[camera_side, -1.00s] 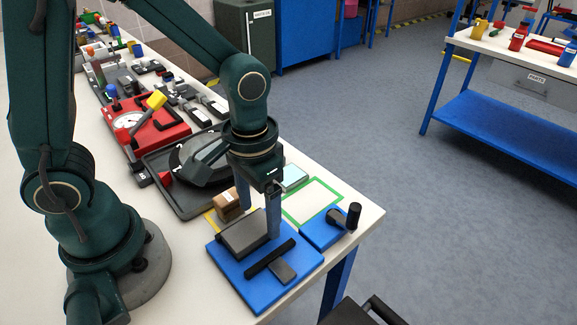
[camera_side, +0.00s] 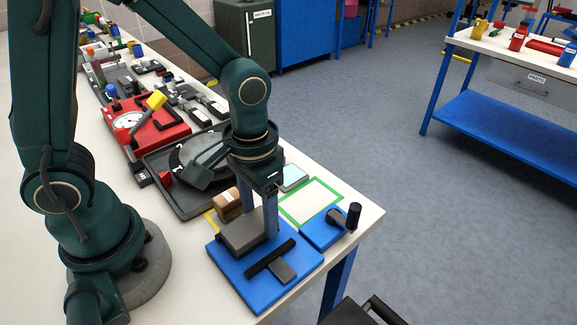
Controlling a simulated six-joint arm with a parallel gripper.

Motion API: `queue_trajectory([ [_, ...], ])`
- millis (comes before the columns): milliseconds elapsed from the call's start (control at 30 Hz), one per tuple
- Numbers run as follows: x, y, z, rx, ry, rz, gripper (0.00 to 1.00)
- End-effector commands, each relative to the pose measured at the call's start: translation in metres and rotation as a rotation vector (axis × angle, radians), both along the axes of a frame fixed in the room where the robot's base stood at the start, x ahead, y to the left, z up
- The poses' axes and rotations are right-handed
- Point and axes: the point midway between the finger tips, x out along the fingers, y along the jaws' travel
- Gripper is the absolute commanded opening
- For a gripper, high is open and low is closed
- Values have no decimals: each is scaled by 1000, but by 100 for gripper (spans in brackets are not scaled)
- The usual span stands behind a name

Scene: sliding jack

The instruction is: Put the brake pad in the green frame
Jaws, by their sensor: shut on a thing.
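A brown block (camera_side: 226,205) with a pale label, perhaps the brake pad, stands in a yellow frame (camera_side: 211,219) behind the blue plate (camera_side: 281,283). A grey block (camera_side: 243,236) rests on the blue plate, with a black bar (camera_side: 268,257) and a smaller grey piece (camera_side: 283,271) in front of it. My gripper (camera_side: 259,222) points down at the grey block's back right part and is shut on it; the block partly hides the contact. The green frame (camera_side: 311,203) lies flat and empty to the right.
A smaller blue base with a black crank handle (camera_side: 353,215) stands at the right, in front of the green frame. A pale blue pad (camera_side: 294,178) lies behind my gripper. A dark tray (camera_side: 152,163) with a round part stands behind left. The table edge is close at right.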

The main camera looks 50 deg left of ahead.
Motion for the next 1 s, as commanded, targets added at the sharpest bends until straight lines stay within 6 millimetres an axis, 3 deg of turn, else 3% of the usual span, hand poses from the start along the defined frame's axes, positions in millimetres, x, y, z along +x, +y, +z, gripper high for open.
queue_trajectory([
  [633, 1, 0, 38, -1, -4, 0, 0],
  [1000, 0, 0, 43, 0, -1, 0, 0],
])
